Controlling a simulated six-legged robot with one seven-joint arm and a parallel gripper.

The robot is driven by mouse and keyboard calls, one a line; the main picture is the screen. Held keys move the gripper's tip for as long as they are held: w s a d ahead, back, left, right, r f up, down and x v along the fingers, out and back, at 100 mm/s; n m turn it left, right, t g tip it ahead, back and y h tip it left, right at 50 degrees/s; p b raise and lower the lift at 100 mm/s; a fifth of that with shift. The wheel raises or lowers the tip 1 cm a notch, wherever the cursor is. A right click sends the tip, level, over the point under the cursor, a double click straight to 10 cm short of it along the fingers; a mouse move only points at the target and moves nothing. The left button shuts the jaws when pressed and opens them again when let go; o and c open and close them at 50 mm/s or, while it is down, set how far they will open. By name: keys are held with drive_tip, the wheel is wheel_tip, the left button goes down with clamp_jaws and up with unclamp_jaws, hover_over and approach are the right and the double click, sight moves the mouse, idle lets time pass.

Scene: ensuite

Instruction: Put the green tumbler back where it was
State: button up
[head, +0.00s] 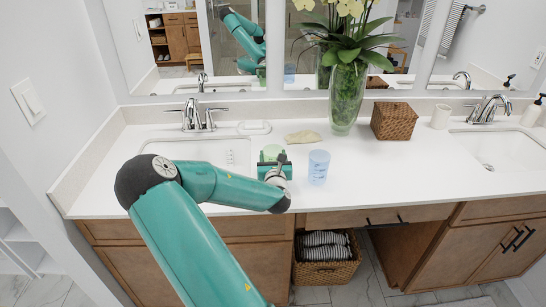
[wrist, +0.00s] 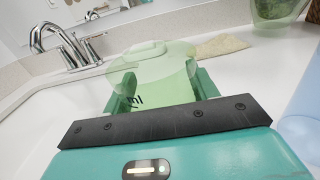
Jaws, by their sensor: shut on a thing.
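The green tumbler (wrist: 155,75) is pale and see-through, and in the wrist view it sits between the two fingers of my gripper (wrist: 160,88). My gripper is shut on it. In the head view the green tumbler (head: 272,153) shows just behind my gripper (head: 274,165), over the white counter between the left basin and a blue tumbler (head: 319,166). The gripper hides its lower part, so I cannot tell whether it touches the counter.
A folded beige cloth (head: 303,138) and a white soap dish (head: 254,127) lie behind. A green glass vase (head: 347,97) with orchids and a wicker box (head: 391,121) stand to the right. The left basin (head: 185,150) is at left. Counter right of the blue tumbler is clear.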

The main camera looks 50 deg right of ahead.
drive_tip(key=o, duration=1.1)
drive_tip(key=shift+f, duration=0.1)
drive_tip(key=shift+c, duration=0.2)
drive_tip(key=shift+r, duration=0.25)
drive_tip(key=v, duration=1.2)
